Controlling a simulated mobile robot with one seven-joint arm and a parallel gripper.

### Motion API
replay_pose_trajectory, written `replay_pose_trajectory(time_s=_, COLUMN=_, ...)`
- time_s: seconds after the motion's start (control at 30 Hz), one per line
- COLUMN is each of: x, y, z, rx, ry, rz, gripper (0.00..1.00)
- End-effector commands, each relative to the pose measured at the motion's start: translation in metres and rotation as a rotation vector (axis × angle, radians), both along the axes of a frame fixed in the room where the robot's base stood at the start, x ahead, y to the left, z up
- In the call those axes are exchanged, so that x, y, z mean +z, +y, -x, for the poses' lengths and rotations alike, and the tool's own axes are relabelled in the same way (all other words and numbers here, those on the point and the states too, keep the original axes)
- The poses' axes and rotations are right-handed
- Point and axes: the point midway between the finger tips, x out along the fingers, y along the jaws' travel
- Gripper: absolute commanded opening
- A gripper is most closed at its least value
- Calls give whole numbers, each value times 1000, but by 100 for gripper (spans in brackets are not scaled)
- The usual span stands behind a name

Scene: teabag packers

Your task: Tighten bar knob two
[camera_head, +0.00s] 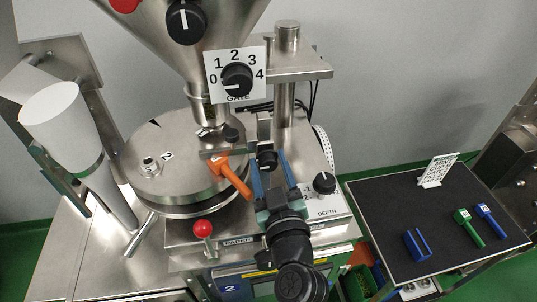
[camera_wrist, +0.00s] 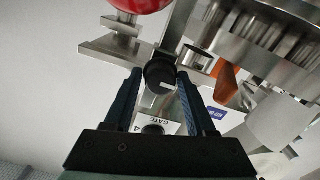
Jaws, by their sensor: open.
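A black bar knob (camera_head: 267,158) sits on the metal bar assembly right of the round turntable. It also shows in the wrist view (camera_wrist: 160,71), between the fingertips. My gripper (camera_head: 269,163) is open, its blue fingers on either side of this knob; I cannot tell whether they touch it. A second black knob (camera_head: 232,134) stands further left, beneath the funnel spout. I see no number on either knob, so I cannot tell which is knob two.
An orange handle (camera_head: 232,176) lies close left of my gripper. The GATE dial (camera_head: 237,78) is above and the DEPTH knob (camera_head: 324,182) to the right. A red ball lever (camera_head: 203,229) stands in front. A black side table (camera_head: 385,210) holds blue and green tools.

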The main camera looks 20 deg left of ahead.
Motion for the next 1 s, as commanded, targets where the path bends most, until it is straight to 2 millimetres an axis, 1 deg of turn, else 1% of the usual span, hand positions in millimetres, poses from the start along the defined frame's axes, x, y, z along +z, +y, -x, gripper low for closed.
replay_pose_trajectory(time_s=0.13, x=0, y=4, z=-5, rx=2, ry=0, rz=1, gripper=56)
replay_pose_trajectory(time_s=0.4, x=0, y=5, z=-6, rx=1, ry=0, rz=1, gripper=56)
replay_pose_trajectory(time_s=0.47, x=0, y=5, z=-6, rx=1, ry=0, rz=1, gripper=47)
replay_pose_trajectory(time_s=0.6, x=0, y=4, z=-6, rx=1, ry=0, rz=1, gripper=22)
replay_pose_trajectory(time_s=0.67, x=0, y=4, z=-6, rx=1, ry=0, rz=1, gripper=11)
replay_pose_trajectory(time_s=0.7, x=0, y=4, z=-6, rx=1, ry=0, rz=1, gripper=4)
replay_pose_trajectory(time_s=0.73, x=0, y=4, z=-6, rx=1, ry=0, rz=1, gripper=0)
replay_pose_trajectory(time_s=1.0, x=-1, y=4, z=-6, rx=1, ry=9, rz=-12, gripper=0)
